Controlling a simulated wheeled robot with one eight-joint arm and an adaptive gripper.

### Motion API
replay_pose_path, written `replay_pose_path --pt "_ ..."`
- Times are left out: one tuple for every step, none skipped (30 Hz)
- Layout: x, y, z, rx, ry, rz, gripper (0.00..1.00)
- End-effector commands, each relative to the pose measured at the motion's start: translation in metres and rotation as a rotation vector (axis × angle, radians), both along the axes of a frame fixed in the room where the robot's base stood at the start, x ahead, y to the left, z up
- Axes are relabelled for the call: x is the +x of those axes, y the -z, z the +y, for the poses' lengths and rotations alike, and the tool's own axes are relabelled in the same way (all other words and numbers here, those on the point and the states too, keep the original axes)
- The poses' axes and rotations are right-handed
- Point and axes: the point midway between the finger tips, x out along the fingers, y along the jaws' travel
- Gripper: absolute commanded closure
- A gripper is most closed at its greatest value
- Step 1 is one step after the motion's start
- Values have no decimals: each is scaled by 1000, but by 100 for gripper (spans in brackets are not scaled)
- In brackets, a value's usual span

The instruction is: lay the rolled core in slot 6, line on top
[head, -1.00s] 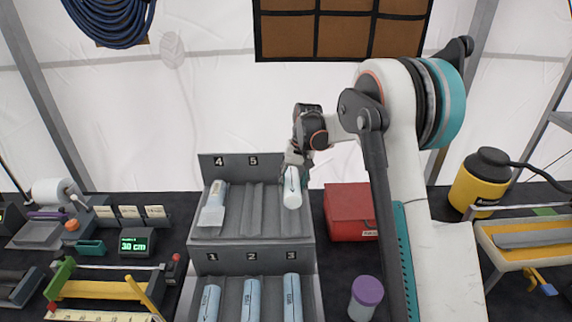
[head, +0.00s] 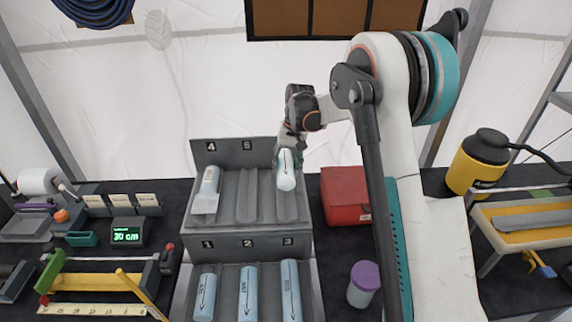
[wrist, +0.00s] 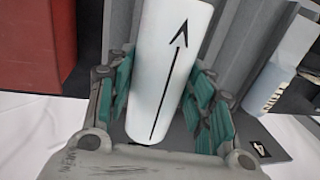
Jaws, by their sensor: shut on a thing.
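My gripper (head: 289,150) is shut on a white rolled core (head: 286,175) at the right end of the rack's upper tier (head: 243,229). The wrist view shows the core (wrist: 178,45) between the teal finger pads, with its black arrow line facing the camera. The core appears tilted and above the right-hand groove; I cannot tell whether it touches. The label behind my gripper is hidden. The groove under label 5 (head: 247,197) is empty. A pale blue core (head: 210,180) with a white label lies in slot 4.
Blue cores lie in slot 1 (head: 205,298), slot 2 (head: 248,293) and slot 3 (head: 291,290) below. A red box (head: 345,200) stands close to the rack's right. A purple-lidded jar (head: 364,285) is in front of it. A display (head: 127,232) reading 30 cm is on the left.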

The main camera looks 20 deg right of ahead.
Motion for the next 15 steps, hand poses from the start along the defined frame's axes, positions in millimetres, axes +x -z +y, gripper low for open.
replay_pose_path --pt "0 5 0 0 0 0 95" --pt "0 8 0 0 0 0 95" --pt "0 11 0 0 0 0 95" --pt "0 13 0 0 0 0 95" --pt "0 15 0 0 0 0 95" --pt "0 18 0 0 0 0 95" --pt "0 20 0 0 0 0 95" --pt "0 22 0 0 0 0 95" --pt "0 25 0 0 0 0 95" --pt "0 27 0 0 0 0 95" --pt "0 29 0 0 0 0 95" --pt "0 32 0 0 0 0 95" --pt "0 34 0 0 0 0 95" --pt "0 36 0 0 0 0 95" --pt "0 39 0 0 0 0 95"
